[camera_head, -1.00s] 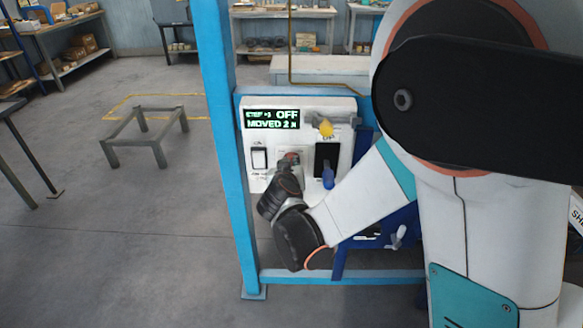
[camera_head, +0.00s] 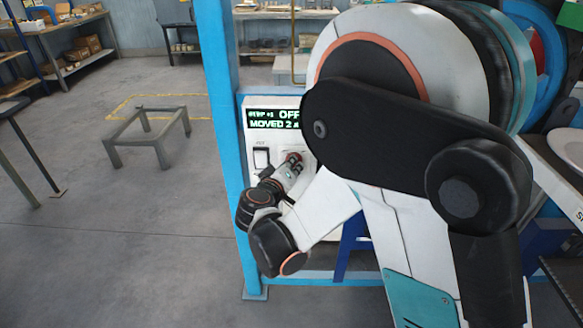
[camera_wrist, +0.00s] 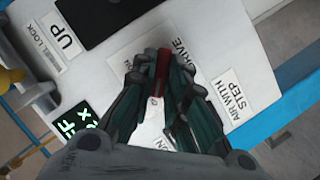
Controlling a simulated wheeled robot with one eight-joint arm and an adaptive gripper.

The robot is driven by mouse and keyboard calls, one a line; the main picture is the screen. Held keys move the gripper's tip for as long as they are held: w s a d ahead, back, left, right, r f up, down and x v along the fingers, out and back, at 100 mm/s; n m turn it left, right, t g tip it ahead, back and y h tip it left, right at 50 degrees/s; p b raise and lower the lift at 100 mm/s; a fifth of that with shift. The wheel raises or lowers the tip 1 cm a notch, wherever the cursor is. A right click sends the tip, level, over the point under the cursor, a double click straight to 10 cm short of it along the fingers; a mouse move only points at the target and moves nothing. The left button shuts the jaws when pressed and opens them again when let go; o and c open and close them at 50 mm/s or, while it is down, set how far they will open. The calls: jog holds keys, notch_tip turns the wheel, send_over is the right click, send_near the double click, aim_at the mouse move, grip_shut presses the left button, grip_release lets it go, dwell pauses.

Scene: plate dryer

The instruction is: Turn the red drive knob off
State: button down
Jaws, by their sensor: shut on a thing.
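The red drive knob (camera_wrist: 162,68) stands on the white control panel (camera_wrist: 240,60), beside a label reading DRIVE. In the wrist view its red bar runs nearly straight up and down the picture. My gripper (camera_wrist: 160,75) has a finger on each side of the knob and is shut on it. In the head view, a bit of the red knob (camera_head: 295,157) shows at the tip of my gripper (camera_head: 292,164). Most position labels around the knob are hidden by the fingers.
A blue post (camera_head: 220,110) stands just left of the panel. A yellow part (camera_wrist: 10,78) lies at the wrist view's left edge. A low grey frame (camera_head: 148,130) stands on open floor at left.

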dwell(0.4)
jog(key=c, duration=1.6)
grip_release()
jog(key=shift+s, duration=0.1)
jog(key=v, duration=1.2)
jog(key=shift+f, duration=0.1)
